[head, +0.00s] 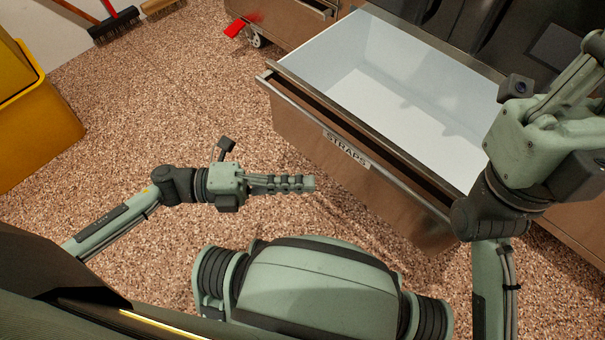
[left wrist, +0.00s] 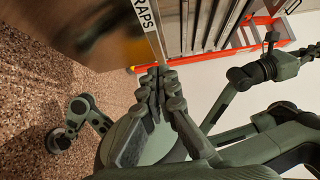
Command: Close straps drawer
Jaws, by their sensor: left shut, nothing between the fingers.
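The straps drawer (head: 300,133) is pulled out of the steel toolchest, and its pale interior looks empty. Its front carries a STRAPS label (head: 346,149) and a long handle bar (head: 385,174). Part of the label also shows at the top of the left wrist view (left wrist: 147,14). My left gripper (head: 312,183) is shut and empty, in front of the drawer front and below the label in the head view. Its fingers also show in the left wrist view (left wrist: 162,75). My right gripper (head: 588,65) is over the drawer's right side, partly cut off by the picture edge; its fingertips are unclear.
Open speckled floor (head: 150,110) lies left of the drawer. A yellow bin (head: 40,125) stands at the far left, and a broom (head: 113,25) at the back. A red caster pedal (head: 235,27) sticks out below the chest. An orange ladder (left wrist: 262,40) shows in the left wrist view.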

